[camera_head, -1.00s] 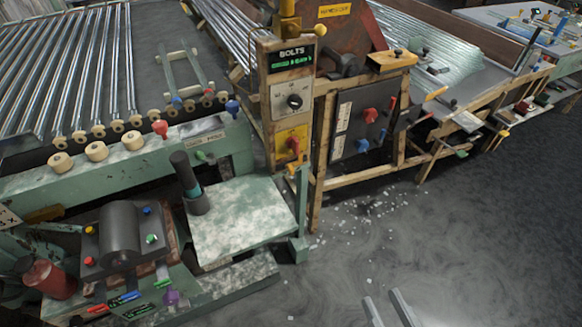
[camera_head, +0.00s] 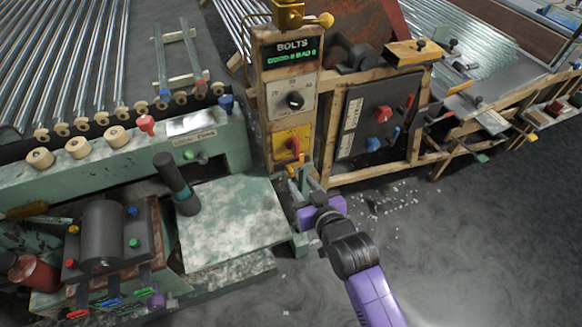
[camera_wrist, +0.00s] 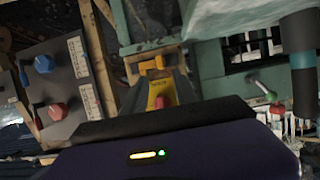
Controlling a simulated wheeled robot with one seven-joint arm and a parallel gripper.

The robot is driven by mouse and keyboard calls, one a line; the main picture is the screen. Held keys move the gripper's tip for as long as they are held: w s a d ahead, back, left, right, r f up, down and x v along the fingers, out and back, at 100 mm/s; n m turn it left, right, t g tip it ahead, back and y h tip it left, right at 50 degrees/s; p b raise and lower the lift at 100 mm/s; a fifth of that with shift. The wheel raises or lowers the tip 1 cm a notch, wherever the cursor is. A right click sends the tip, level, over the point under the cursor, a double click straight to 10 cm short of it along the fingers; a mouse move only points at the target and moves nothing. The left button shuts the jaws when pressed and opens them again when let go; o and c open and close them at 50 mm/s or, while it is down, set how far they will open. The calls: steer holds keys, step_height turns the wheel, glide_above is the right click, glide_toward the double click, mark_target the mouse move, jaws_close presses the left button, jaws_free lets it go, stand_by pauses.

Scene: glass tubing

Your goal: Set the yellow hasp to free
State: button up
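A small yellow fitting, likely the hasp, shows in the wrist view (camera_wrist: 152,66) against pale green and wooden bars. Its setting is too small to read. There my fingers partly cover a small yellow-orange piece at the green bench corner. My two grey fingers are apart, with the yellow panel showing between them in the wrist view. I cannot tell whether they touch the fitting.
The green bench top (camera_head: 230,220) with a dark upright handle (camera_head: 177,183) is left of my gripper. A dark panel (camera_head: 365,110) with red and blue knobs stands right of the post. A brass fitting with a yellow knob (camera_head: 326,19) tops the post. Open floor lies at front right.

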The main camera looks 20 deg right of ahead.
mark_target(292, 174)
steer(key=x, duration=0.7)
steer(key=shift+w+f, duration=0.25)
steer(key=shift+f, duration=0.1)
jaws_close()
stand_by(1.2)
